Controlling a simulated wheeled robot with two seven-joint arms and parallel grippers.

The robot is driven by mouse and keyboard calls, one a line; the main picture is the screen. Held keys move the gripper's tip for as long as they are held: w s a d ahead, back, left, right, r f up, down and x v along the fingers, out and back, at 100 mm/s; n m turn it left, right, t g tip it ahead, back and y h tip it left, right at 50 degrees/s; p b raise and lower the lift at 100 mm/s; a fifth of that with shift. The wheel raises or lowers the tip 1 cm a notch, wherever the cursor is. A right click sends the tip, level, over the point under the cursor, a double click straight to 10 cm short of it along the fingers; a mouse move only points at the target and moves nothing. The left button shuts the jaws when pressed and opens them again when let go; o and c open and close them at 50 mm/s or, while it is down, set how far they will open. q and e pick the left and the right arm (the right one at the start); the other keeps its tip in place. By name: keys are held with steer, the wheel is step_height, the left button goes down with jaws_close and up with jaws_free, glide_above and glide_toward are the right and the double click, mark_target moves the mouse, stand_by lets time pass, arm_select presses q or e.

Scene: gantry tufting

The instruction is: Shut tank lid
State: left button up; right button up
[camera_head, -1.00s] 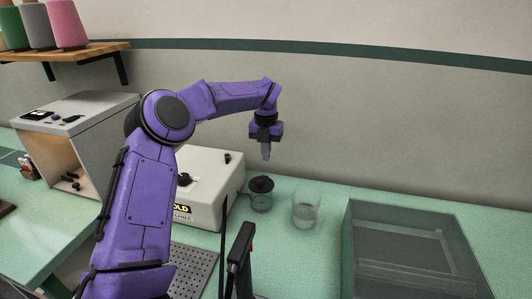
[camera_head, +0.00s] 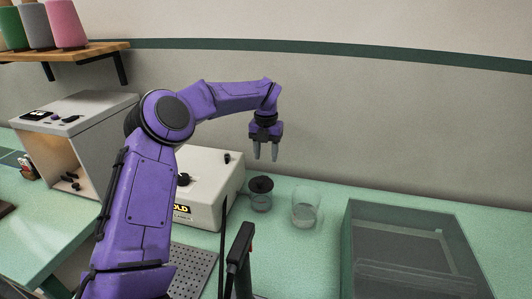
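A small clear jar (camera_head: 261,202) stands beside the white box machine, with a dark round lid (camera_head: 261,184) at its top. Whether the lid is fully seated cannot be told. A large see-through grey tank (camera_head: 350,250) is at the lower right; I cannot tell whether its top is covered. My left gripper (camera_head: 266,153) points down above the dark lid, apart from it. Its two fingers are spread with nothing between them. My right gripper is not in view.
The white box machine (camera_head: 208,165) has dark knobs and stands left of the jar. An open clear beaker (camera_head: 305,210) stands right of the jar, before the tank. A grey cabinet (camera_head: 85,125) and a spool shelf (camera_head: 70,50) are at the left.

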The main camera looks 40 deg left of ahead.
arm_select(q)
step_height(320, 180, up, 10)
steer(key=shift+r, duration=0.25)
stand_by(0.3)
stand_by(0.4)
